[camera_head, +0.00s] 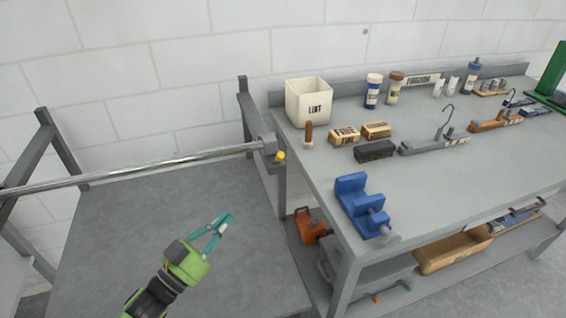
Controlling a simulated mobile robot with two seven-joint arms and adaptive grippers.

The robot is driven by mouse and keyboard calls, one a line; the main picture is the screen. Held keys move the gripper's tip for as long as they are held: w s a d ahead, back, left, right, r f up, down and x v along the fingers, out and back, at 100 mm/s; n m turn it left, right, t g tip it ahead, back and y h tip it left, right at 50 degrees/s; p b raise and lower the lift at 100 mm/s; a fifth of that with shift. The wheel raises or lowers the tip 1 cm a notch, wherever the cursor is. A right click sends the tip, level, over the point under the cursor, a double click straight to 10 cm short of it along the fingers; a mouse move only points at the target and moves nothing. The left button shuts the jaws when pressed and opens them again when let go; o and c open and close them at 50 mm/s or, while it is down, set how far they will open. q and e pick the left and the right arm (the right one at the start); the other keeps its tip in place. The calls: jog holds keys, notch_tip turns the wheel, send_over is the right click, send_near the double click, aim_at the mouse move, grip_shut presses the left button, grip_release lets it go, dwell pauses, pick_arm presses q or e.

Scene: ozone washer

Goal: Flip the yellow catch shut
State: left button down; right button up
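The yellow catch (280,156) is a small yellow piece at the right end of a long metal bar, beside a grey bracket (268,146) on the frame post. It is too small for me to tell its exact position. The metal bar (150,167) runs from the left frame to that bracket. My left gripper (227,221), green with teal fingers, is below and left of the catch, apart from it. Its fingers are open with nothing between them. My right gripper is not in view.
A grey workbench (450,185) stands on the right, with a blue vise (362,205) at its near corner and a white LINT bin (308,101) at its back left. A grey frame post (282,190) stands beside the catch. The grey surface under the bar looks clear.

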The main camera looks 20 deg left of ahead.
pick_arm(q)
jog(key=r+m+h, duration=0.2)
jog(key=p, duration=0.4)
send_near(280, 156)
jog(key=w+d, duration=0.2)
jog(key=w, duration=0.4)
jog(key=shift+w+d+r+h+p, duration=0.1)
jog(key=shift+w+d+h+p, duration=0.25)
jog(key=shift+d, duration=0.1)
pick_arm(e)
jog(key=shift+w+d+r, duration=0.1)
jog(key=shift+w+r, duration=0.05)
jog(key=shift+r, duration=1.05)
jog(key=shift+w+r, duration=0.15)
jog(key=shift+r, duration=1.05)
pick_arm(q)
jog(key=shift+w, duration=0.1)
